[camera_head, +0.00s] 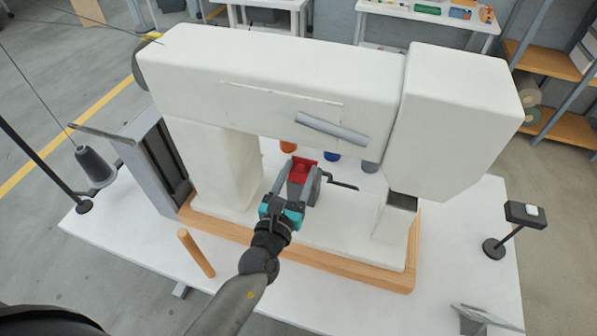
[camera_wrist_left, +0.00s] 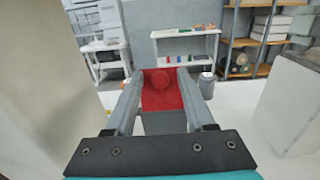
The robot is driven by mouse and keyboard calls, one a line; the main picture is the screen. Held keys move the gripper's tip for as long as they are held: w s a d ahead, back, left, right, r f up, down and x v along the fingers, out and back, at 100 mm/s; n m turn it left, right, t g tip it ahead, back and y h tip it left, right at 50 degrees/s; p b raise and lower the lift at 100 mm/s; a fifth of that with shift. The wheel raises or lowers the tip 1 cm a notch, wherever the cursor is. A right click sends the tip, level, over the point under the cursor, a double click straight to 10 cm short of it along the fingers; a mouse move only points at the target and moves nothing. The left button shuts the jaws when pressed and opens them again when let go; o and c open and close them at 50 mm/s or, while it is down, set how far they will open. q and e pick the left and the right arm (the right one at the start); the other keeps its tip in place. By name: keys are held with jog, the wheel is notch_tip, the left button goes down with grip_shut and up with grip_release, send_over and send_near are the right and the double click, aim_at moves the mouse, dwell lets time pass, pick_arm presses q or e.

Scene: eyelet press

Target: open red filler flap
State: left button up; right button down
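The red filler flap (camera_head: 300,170) sits under the arm of the white press, on top of a grey housing (camera_head: 312,190). In the left wrist view the flap (camera_wrist_left: 162,98) is a red panel with a round raised part, and it stands between the two grey fingers. My left gripper (camera_head: 297,173) reaches in from the front with its fingers apart, one on each side of the red part. Whether a finger touches it is unclear. How far the flap is open cannot be told. My right gripper is not in view.
The white press body (camera_head: 270,75) arches over the gripper, with its column (camera_head: 215,165) left and head (camera_head: 455,120) right. A dark crank handle (camera_head: 342,184) is close right of the housing. A wooden peg (camera_head: 196,253) stands at the front left. The front right tabletop is mostly clear.

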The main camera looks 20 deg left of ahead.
pick_arm(q)
grip_shut()
jog(key=shift+f, duration=0.1)
dwell(0.4)
